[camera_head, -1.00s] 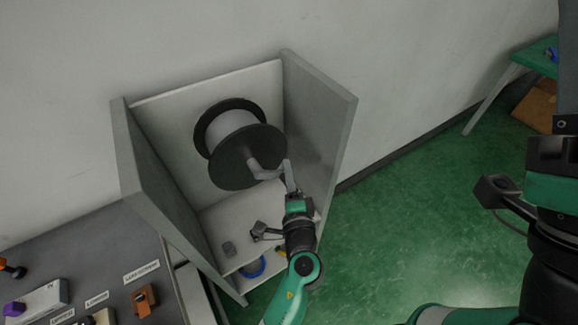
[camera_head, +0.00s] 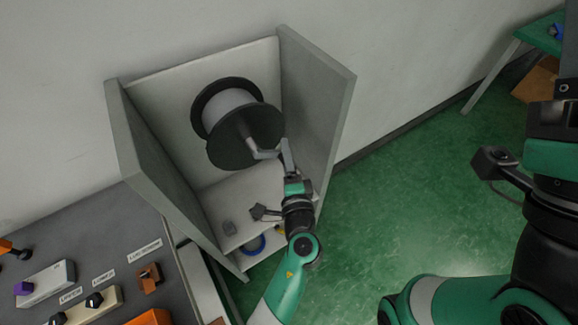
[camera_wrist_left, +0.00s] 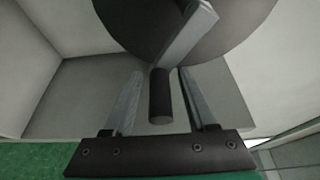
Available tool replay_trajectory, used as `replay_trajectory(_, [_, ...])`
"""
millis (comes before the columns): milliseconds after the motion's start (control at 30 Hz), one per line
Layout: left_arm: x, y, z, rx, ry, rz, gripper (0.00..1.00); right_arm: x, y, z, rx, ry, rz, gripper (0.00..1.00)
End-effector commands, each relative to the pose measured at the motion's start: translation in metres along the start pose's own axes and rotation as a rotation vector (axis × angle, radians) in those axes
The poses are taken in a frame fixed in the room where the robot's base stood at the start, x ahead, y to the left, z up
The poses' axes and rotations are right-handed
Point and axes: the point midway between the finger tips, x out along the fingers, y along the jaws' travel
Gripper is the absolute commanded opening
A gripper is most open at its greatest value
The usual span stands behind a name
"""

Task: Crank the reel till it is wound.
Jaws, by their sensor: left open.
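The reel (camera_head: 238,122) has black flanges and a white drum and sits inside a grey open box. Its grey crank arm (camera_head: 262,152) runs from the hub toward the lower right. In the left wrist view the crank arm (camera_wrist_left: 186,36) ends in a dark cylindrical handle (camera_wrist_left: 160,96). My left gripper (camera_head: 287,152) is at the crank's end. In the left wrist view the left gripper (camera_wrist_left: 155,95) is open, with the handle between its two fingers and gaps on both sides. My right gripper is not clearly visible; part of my right arm shows at the right edge.
The box's side walls (camera_head: 318,105) stand close on both sides of the reel. A grey panel (camera_head: 110,240) with switches is at lower left. Green floor is free to the right.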

Motion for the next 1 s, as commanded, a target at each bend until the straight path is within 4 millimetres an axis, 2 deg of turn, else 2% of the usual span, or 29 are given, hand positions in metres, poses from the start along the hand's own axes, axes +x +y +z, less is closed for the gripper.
replay_trajectory(100, [-0.024,-0.006,0.000,0.000,0.003,0.001,0.57,0.014,0.000,-0.013,0.000,0.000,0.000,0.50])
replay_trajectory(300, [-0.072,-0.004,-0.001,0.002,0.005,0.001,0.57,0.025,0.000,-0.024,0.000,0.001,0.000,0.50])
replay_trajectory(500, [-0.102,-0.002,0.000,0.000,0.002,0.000,0.57,0.030,0.000,-0.028,0.000,0.000,0.000,0.50])
replay_trajectory(867, [-0.107,-0.001,0.000,-0.003,0.001,0.001,0.57,0.030,0.000,-0.028,0.000,0.000,0.000,0.50])
replay_trajectory(933, [-0.107,0.002,-0.005,-0.041,0.023,0.018,0.57,0.030,0.000,-0.028,0.000,0.000,0.000,0.50])
replay_trajectory(1000, [-0.107,0.008,-0.021,-0.148,0.083,0.066,0.57,0.031,0.000,-0.029,0.000,0.000,0.000,0.50])
